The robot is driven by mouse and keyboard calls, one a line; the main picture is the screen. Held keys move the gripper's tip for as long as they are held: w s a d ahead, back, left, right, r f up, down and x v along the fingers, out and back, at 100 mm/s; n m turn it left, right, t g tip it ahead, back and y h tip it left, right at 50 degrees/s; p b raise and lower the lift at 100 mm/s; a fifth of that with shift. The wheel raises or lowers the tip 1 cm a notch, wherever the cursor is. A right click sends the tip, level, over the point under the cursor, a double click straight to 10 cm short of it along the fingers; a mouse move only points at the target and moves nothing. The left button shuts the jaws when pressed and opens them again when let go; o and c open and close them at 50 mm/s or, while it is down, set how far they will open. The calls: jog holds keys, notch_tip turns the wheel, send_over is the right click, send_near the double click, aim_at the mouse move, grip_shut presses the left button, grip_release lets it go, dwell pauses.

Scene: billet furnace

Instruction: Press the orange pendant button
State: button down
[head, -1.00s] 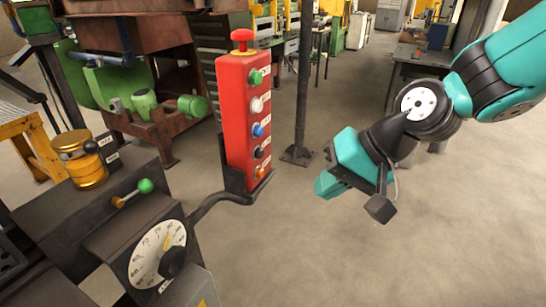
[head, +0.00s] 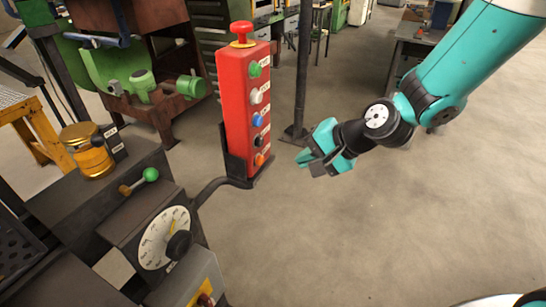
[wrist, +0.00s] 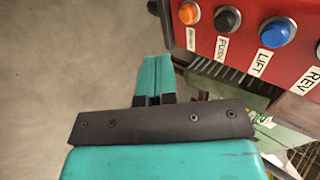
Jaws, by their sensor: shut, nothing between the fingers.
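The red pendant box (head: 236,100) stands upright in a dark holder, its button column facing right. The orange button (head: 259,160) is the lowest, below black, blue, white and green ones. In the wrist view the orange button (wrist: 189,13) is at the top, at the end of the row, right of my fingertips. My gripper (head: 303,161) is to the right of the orange button at about its height in the picture, with a gap between. Its teal fingers (wrist: 157,60) are shut together and empty, apart from the button.
A red mushroom knob (head: 241,30) tops the pendant. The black button (wrist: 227,19) and blue button (wrist: 277,32) sit close beside the orange one. A console with a dial (head: 164,238) is at lower left. A dark post (head: 302,75) stands behind.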

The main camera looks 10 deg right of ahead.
aim_at(259, 160)
jog(key=w+a+f+p, duration=0.2)
jog(key=w+a+f, duration=0.1)
jog(key=a, duration=0.3)
jog(key=shift+w+a+f+p, duration=0.3)
jog(key=shift+w+f+p, duration=0.1)
jog(key=shift+w, duration=0.3)
